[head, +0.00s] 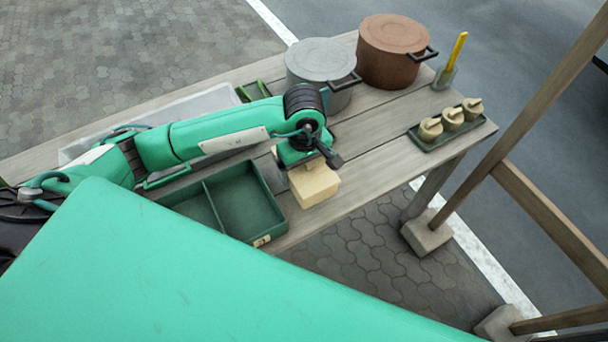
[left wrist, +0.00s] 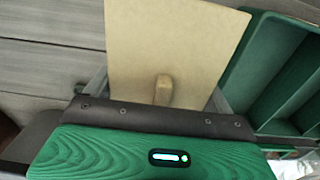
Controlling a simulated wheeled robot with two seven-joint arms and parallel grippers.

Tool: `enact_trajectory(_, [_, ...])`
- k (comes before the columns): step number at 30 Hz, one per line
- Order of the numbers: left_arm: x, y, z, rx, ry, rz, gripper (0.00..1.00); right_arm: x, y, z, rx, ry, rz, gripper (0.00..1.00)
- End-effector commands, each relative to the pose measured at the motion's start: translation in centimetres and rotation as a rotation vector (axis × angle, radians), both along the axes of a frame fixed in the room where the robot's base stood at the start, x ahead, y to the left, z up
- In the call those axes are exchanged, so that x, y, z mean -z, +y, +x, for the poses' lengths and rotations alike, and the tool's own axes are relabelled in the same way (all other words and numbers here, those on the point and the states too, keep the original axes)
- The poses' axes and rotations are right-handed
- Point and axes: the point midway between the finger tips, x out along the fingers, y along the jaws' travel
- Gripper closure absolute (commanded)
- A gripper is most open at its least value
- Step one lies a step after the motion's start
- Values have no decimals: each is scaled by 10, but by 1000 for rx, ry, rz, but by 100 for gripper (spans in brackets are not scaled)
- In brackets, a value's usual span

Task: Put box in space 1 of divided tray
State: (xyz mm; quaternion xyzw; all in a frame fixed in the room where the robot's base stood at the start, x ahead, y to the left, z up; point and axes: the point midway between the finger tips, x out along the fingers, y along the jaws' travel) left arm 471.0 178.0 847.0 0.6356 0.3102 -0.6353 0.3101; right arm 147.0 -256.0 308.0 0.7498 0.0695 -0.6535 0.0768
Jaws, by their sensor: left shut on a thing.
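A pale cardboard-coloured box (head: 314,184) is held in my left gripper (head: 303,165), which is shut on it. The box is just right of the green divided tray (head: 283,212), near the table's front edge. In the left wrist view the box (left wrist: 175,50) fills the upper middle, and the divided tray (left wrist: 258,42) shows to its right. The tray has a divider and its visible compartments look empty. My arm hides part of the tray's back side. A small label sits on the tray's front wall; I cannot read it. My right gripper is not in view.
A grey pot (head: 320,62) and a brown pot (head: 391,50) stand behind my left gripper. A small tray (head: 455,131) with 3 pale items and a cup with a yellow tool (head: 444,76) are at the right end. A wooden post (head: 520,115) rises at right.

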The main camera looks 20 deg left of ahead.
Motion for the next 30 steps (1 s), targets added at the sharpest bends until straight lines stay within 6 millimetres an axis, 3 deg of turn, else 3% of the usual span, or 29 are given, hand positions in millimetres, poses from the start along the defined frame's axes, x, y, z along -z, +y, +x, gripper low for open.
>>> enact_trajectory(12, [45, 0, -1, 0, 1, -1, 35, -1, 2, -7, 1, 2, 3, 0])
enact_trajectory(24, [50, 0, 0, 0, -1, -1, 35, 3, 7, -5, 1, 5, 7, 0])
enact_trajectory(25, [48, 0, 0, 0, -1, -1, 7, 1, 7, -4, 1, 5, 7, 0])
enact_trajectory(26, [48, 0, 0, 0, -1, -1, 2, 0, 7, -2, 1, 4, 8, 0])
enact_trajectory(30, [48, 0, 0, 0, -1, -1, 0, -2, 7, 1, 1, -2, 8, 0])
